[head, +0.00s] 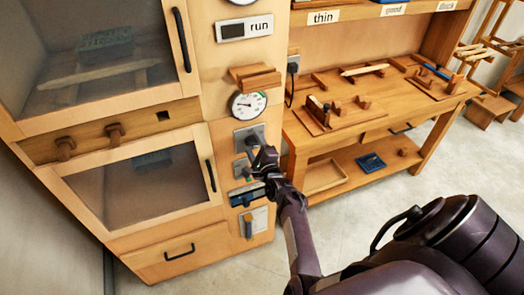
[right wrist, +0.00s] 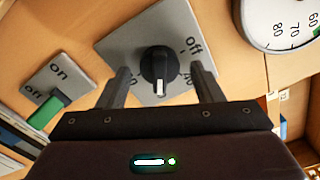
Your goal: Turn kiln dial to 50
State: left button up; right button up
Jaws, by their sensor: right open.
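The kiln dial is a black round knob (right wrist: 158,62) with a white pointer mark, on a grey plate (right wrist: 118,48) marked "off" at its upper right. In the right wrist view the white mark points down, away from "off"; a number at the plate's right is partly hidden by a finger. In the head view the dial plate (head: 241,136) is on the kiln's front panel, partly behind my right gripper (head: 263,157). My right gripper is open, one finger on each side of the knob, with gaps visible between them. My left gripper is not in view.
A green on/off switch (right wrist: 46,112) sits left of the dial in the right wrist view. A round gauge (head: 248,105) and a "run" sign (head: 245,28) are above the dial. A wooden workbench (head: 447,101) with tools stands to the right.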

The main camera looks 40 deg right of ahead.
jog(key=n+b, duration=0.1)
jog(key=n, duration=0.7)
jog(key=shift+r+n, duration=0.1)
jog(key=shift+n, duration=0.2)
jog(key=n, duration=0.3)
jog(key=shift+r+n, duration=0.1)
jog(key=shift+n, duration=0.2)
jog(key=n, duration=0.5)
jog(key=shift+r, duration=0.1)
jog(key=n, duration=0.5)
jog(key=shift+a+n, duration=0.15)
jog(key=shift+n, duration=0.15)
jog(key=b+v, duration=0.2)
jog(key=v, duration=0.6)
jog(key=s+a+f+n+g+y, duration=0.1)
jog(key=s+a+f+g, duration=0.1)
jog(key=f, duration=0.8)
jog(key=s+a+f+n+g+y, duration=0.1)
jog(key=s+a+f+g, duration=0.2)
jog(key=s+f, duration=0.4)
jog(key=s+a+f+g+y, duration=0.1)
jog(key=s+a+f+g, duration=0.2)
jog(key=f, duration=1)
jog(key=shift+s+a+n, duration=0.35)
jog(key=shift+s+n, duration=0.05)
jog(key=shift+s, duration=0.55)
